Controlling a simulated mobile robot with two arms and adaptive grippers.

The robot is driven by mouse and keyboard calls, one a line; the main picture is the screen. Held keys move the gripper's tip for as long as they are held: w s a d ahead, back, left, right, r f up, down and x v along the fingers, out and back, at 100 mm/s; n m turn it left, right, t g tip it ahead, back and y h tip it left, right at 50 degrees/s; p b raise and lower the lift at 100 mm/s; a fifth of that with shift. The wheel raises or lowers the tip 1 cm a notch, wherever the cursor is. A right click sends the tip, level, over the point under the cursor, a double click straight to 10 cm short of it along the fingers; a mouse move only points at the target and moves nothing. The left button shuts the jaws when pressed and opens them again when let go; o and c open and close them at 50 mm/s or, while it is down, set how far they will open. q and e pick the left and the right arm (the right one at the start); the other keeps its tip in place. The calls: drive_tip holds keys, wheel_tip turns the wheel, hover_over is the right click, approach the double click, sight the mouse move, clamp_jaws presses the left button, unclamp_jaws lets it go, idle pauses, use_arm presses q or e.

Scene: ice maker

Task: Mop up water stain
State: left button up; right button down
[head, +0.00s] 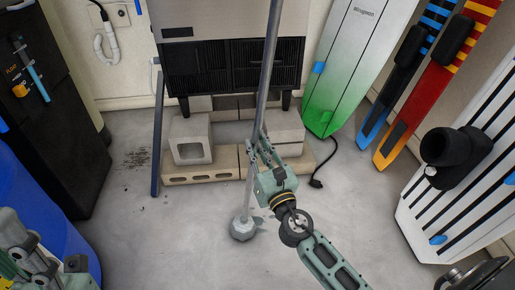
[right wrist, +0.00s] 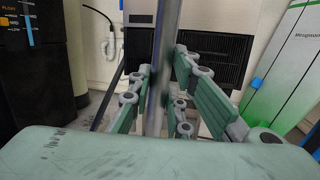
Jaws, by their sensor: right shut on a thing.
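A mop with a long grey pole (head: 270,60) stands slightly tilted. Its round grey mop head (head: 243,227) is at floor level, left of my right forearm. My right gripper (head: 262,158) is shut around the pole's lower part; the right wrist view shows the pole (right wrist: 165,60) between the fingers (right wrist: 165,100). A dark, speckled stain (head: 136,157) lies on the floor left of the concrete blocks, apart from the mop head. I cannot tell whether it is water. Part of my left gripper (head: 35,255) shows at the lower left edge; its fingers are unclear.
The ice maker (head: 235,65) stands at the back on concrete blocks (head: 190,138). A dark bar (head: 157,135) leans left of the blocks. A black cabinet (head: 50,110) and blue barrel (head: 35,215) stand left; boards (head: 340,65) line the right.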

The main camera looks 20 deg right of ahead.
drive_tip(key=shift+w+d+r, duration=0.1)
drive_tip(key=shift+w+d, duration=0.15)
drive_tip(key=shift+w, duration=0.75)
drive_tip(key=shift+w+d, duration=0.25)
drive_tip(key=shift+w, duration=0.75)
drive_tip(key=shift+w, duration=0.1)
drive_tip(key=w, duration=0.3)
drive_tip(key=shift+w+d+r+b, duration=0.1)
drive_tip(key=shift+w+d+b, duration=0.2)
drive_tip(key=shift+w+d, duration=0.1)
drive_tip(key=shift+w+a+r, duration=0.1)
drive_tip(key=shift+w+a, duration=0.15)
drive_tip(key=shift+w, duration=0.5)
drive_tip(key=shift+w+a, duration=0.2)
drive_tip(key=shift+w, duration=0.5)
drive_tip(key=shift+d, duration=0.1)
